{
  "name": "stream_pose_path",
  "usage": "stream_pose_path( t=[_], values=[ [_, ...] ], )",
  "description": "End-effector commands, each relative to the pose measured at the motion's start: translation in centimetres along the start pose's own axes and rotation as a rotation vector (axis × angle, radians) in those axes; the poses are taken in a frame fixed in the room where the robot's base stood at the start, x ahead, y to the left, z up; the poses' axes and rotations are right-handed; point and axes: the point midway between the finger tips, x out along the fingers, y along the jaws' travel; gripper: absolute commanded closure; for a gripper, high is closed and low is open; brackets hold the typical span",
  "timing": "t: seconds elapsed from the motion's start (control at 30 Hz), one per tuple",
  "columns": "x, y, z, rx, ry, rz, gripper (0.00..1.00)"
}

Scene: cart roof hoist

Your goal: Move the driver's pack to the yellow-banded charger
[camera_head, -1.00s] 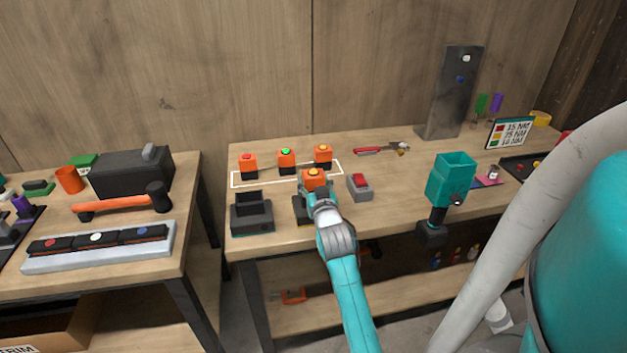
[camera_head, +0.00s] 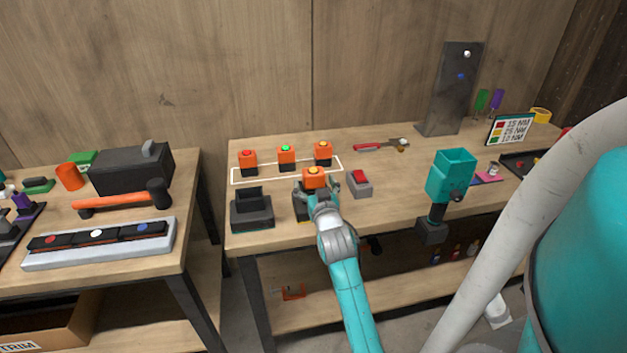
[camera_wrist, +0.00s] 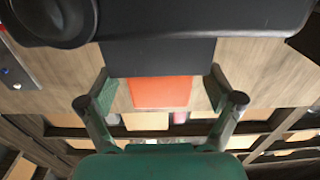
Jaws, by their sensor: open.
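An orange pack with a yellow top button (camera_head: 314,177) sits in a dark charger (camera_head: 299,206) with a yellowish band, largely hidden by my arm. My gripper (camera_head: 321,196) is at the pack's near side. In the wrist view, the open fingers of my gripper (camera_wrist: 164,92) stand either side of the orange pack (camera_wrist: 160,92), with a gap on each side. A teal driver (camera_head: 451,176) stands at the right with its dark foot (camera_head: 432,232) near the bench's front edge. A second dark charger (camera_head: 252,211) at the left is empty.
Three orange packs with red (camera_head: 247,160), green (camera_head: 286,157) and yellow (camera_head: 323,153) buttons stand along a white outline behind. A grey box with a red switch (camera_head: 359,183) is close right of my gripper. A grey upright panel (camera_head: 450,90) stands at the back right.

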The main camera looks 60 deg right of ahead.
Motion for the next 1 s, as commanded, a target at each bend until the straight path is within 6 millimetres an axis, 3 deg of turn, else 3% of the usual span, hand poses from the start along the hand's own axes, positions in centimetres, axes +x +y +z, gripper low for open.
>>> stream_pose_path(
  t=[0.5,0.7,1.0],
  values=[
    [-8.9,0.0,-0.1,0.0,0.004,-0.001,0.09],
    [-10.5,0.0,-0.2,0.0,0.005,-0.001,0.09],
    [-10.8,0.0,-0.2,0.0,0.006,0.0,0.09]
  ],
)
